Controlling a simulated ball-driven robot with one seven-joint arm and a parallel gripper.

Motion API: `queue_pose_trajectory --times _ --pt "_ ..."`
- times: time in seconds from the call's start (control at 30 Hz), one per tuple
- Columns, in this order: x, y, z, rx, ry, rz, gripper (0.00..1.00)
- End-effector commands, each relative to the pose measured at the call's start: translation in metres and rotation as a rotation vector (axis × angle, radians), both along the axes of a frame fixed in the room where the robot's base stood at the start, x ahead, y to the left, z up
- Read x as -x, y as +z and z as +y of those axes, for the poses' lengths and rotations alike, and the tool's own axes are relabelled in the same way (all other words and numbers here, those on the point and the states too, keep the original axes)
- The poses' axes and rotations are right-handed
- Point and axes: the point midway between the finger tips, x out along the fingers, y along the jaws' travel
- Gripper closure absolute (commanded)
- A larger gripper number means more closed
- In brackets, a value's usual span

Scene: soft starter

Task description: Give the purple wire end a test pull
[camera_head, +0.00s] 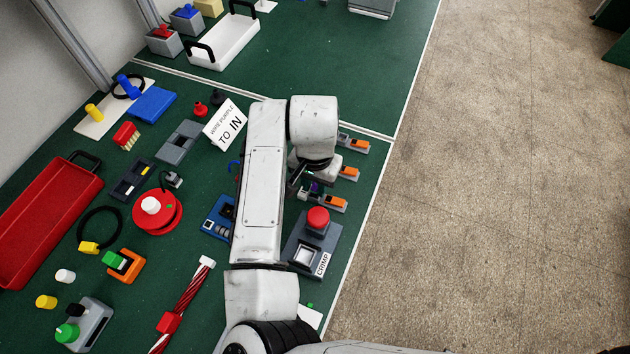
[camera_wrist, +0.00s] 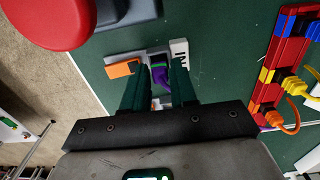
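A purple wire end (camera_wrist: 161,78) lies at a grey terminal block (camera_wrist: 147,58) with an orange lever and a label reading "IN" in the wrist view. A bit of purple also shows beside the block in the head view (camera_head: 316,188). My gripper (camera_wrist: 160,70) is over the block, its two dark fingers apart, one on each side of the purple wire end. I see no clear contact between fingers and wire. How deep the wire sits in the block is hidden. In the head view my arm covers most of my gripper.
A crimp station (camera_head: 300,250) with a red button (camera_head: 317,217) stands close to my gripper. Similar orange-lever blocks (camera_head: 354,143) stand farther along the bench. A sign (camera_head: 226,124) reads "WIRE PURPLE TO IN". The bench's right edge is near; bare green surface lies beyond the blocks.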

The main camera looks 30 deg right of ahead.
Motion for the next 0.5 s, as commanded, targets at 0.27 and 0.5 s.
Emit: queue_pose_trajectory --times 0.27,0.5 --pt "-0.0001 0.0002 -0.0001 0.000 0.000 0.000 0.54" --pt "-0.0004 0.0044 0.0000 -0.001 0.000 -0.001 0.54"
